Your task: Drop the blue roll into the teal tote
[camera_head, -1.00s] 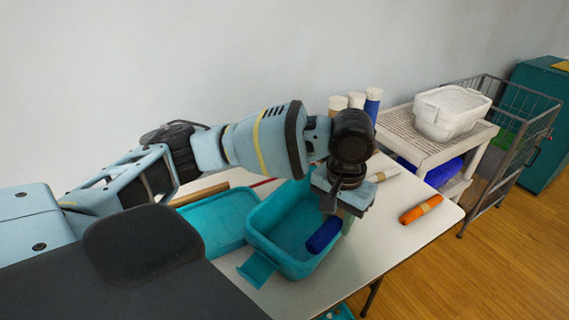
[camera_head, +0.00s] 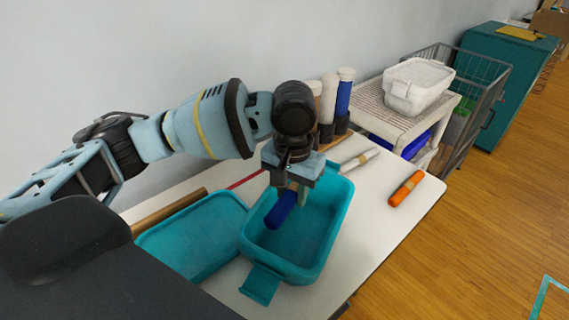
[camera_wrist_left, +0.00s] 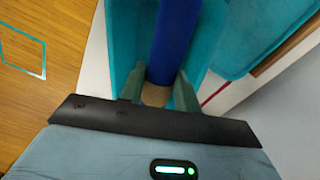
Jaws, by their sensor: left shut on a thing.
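The blue roll (camera_head: 281,211) hangs from my left gripper (camera_head: 297,190), tilted, over the open teal tote (camera_head: 335,222). The jaws are shut on its tan banded part, which shows between the fingers in the left wrist view. There the blue roll (camera_wrist_left: 175,35) runs away from my left gripper (camera_wrist_left: 158,92), with teal tote walls (camera_wrist_left: 122,45) around it. In the head view the roll's lower end appears inside the tote's outline; I cannot tell whether it touches the floor of the tote. My right gripper is out of view.
A teal lid (camera_head: 195,240) lies left of the tote on the white table (camera_head: 385,225). An orange roll (camera_head: 406,188) and a white roll (camera_head: 358,160) lie to the right. Upright rolls (camera_head: 343,95) stand behind my gripper. A cart holds a white basket (camera_head: 418,85).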

